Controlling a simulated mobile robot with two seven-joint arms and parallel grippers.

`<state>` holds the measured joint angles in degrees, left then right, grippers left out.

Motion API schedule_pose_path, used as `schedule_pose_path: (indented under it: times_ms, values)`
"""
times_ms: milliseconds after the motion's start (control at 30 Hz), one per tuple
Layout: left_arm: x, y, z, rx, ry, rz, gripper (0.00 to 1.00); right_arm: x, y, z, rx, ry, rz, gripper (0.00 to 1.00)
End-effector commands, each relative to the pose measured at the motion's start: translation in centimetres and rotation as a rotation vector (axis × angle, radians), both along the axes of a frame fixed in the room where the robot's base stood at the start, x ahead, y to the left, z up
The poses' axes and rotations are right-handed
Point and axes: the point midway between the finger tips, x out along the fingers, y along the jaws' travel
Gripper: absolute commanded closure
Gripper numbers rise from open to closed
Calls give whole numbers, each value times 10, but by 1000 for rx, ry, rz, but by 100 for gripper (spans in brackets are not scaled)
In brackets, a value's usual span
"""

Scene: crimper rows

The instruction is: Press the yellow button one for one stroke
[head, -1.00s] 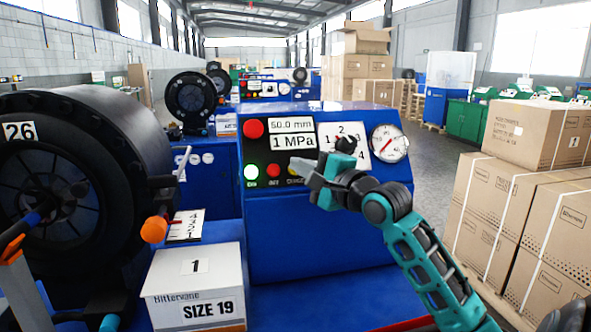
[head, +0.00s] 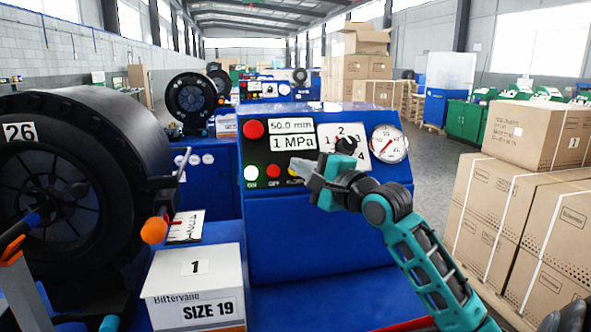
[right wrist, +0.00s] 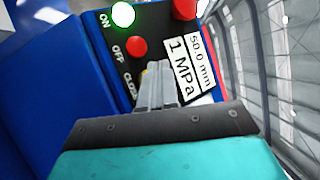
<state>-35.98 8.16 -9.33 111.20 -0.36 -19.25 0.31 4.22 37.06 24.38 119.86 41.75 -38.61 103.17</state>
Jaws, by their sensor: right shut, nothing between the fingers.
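The yellow button is on the black control panel of the blue crimper, at the right end of the row with the green ON button (head: 250,172) and the red OFF button (head: 273,171). Only a sliver of the yellow button (right wrist: 145,72) shows in the right wrist view, beside the finger; the rest is hidden. My right gripper (head: 296,168) is shut and empty, its tips over the yellow button's place. Whether the tips touch it, I cannot tell.
The panel also has a larger red button (head: 253,130) and a display (head: 292,134) reading 50.0 mm and 1 MPa. A dial (head: 343,145) and a gauge (head: 389,144) sit to the right. A SIZE 19 box (head: 195,285) stands in front on the left; cartons (head: 530,200) are stacked at right.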

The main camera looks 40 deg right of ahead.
Motion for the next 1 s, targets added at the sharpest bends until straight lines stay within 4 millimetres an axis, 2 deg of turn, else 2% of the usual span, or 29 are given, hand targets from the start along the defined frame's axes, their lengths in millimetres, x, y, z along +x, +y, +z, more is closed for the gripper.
schedule_pose_path:
  times_ms: [767,1000]
  values:
    - [0,0,0,1,0,1,48,0,0,0,0,0,0,100]
    - [2,0,6,1,-3,0,48,4,-2,-2,2,1,0,100]
